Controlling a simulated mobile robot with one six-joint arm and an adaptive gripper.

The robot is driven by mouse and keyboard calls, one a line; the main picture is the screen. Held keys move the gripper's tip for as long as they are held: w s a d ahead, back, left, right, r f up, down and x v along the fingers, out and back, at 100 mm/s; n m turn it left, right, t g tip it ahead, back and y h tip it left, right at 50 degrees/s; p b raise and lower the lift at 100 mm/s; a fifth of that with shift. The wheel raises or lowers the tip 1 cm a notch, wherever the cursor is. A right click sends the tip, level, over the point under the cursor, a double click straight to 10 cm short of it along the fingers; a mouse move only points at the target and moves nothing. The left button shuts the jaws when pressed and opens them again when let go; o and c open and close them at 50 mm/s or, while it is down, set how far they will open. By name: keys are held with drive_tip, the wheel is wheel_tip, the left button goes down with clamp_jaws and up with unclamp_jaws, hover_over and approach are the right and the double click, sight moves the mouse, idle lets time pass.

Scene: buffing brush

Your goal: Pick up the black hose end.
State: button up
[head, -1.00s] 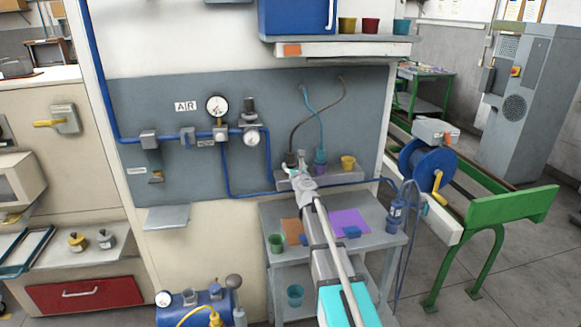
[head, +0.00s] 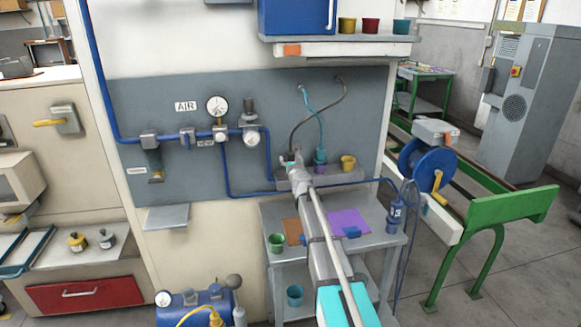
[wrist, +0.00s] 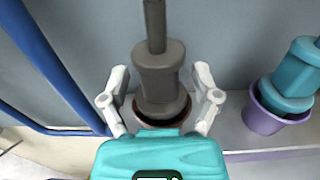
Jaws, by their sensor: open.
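The black hose end (wrist: 160,75) stands upright in a reddish-brown cup on the small wall shelf in the wrist view. Its dark hose (head: 311,113) arcs up the grey panel in the head view. My gripper (wrist: 160,95) is open, with one pale finger on each side of the hose end and visible gaps between. In the head view my gripper (head: 294,163) is at the shelf and hides most of the hose end and its cup.
A teal hose end (wrist: 298,72) stands in a purple cup (wrist: 272,118) close on the right. A yellow cup (head: 348,162) is further right on the shelf. A blue pipe (wrist: 45,70) runs along the left. The grey panel is close behind.

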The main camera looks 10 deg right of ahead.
idle(0.3)
clamp_jaws()
idle(0.3)
drive_tip(key=shift+r, duration=0.25)
wheel_tip(320, 180, up, 2)
drive_tip(key=p, duration=0.2)
drive_tip(key=shift+p, duration=0.3)
drive_tip(key=s+a+r+p, duration=0.1)
drive_tip(key=s+r+p, duration=0.9)
drive_tip(key=s, duration=0.4)
drive_tip(key=shift+a+r, duration=0.15)
drive_tip(key=shift+r, duration=0.15)
drive_tip(key=shift+f, duration=0.1)
